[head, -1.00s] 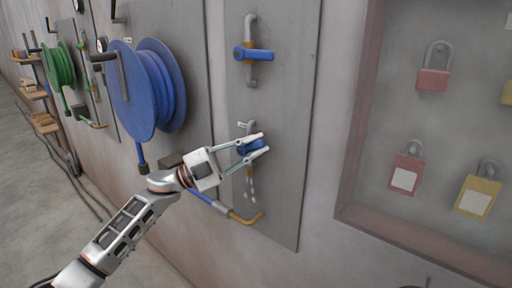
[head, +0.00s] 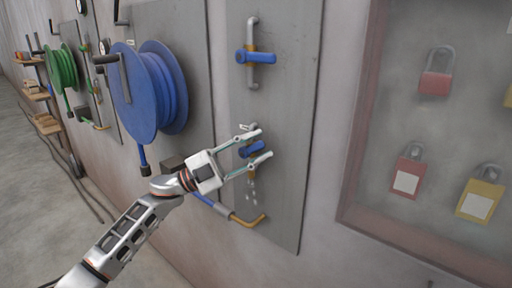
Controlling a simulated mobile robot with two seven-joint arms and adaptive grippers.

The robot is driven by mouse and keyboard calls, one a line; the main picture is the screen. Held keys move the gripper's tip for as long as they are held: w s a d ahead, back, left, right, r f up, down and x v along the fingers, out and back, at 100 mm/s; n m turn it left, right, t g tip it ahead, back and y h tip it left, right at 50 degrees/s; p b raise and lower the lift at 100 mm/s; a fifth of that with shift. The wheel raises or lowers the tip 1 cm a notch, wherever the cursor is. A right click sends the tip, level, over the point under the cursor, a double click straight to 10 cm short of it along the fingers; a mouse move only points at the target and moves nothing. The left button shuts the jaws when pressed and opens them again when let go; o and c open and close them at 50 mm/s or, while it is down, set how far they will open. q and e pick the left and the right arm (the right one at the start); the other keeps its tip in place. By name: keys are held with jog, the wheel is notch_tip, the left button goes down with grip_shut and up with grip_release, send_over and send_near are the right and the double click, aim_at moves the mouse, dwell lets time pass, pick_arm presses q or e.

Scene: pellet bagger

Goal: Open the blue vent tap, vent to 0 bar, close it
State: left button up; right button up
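The small blue vent tap (head: 251,149) sits low on the grey wall panel, on a short vertical pipe. Its handle lies across the pipe, slightly tilted. My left gripper (head: 265,143) is open, with one finger above the handle and the other below it. The fingers look apart from the handle, and part of the tap is hidden by them. Small white flecks (head: 252,190) show below the tap, above the hose connection. A larger blue tap (head: 255,57) with its lever crosswise is higher on the same panel. My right gripper is out of view.
A brass elbow (head: 250,220) joins a blue hose below my gripper. A recessed padlock cabinet (head: 350,215) is on the right.

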pick_arm(q)
jog(key=v, duration=1.2)
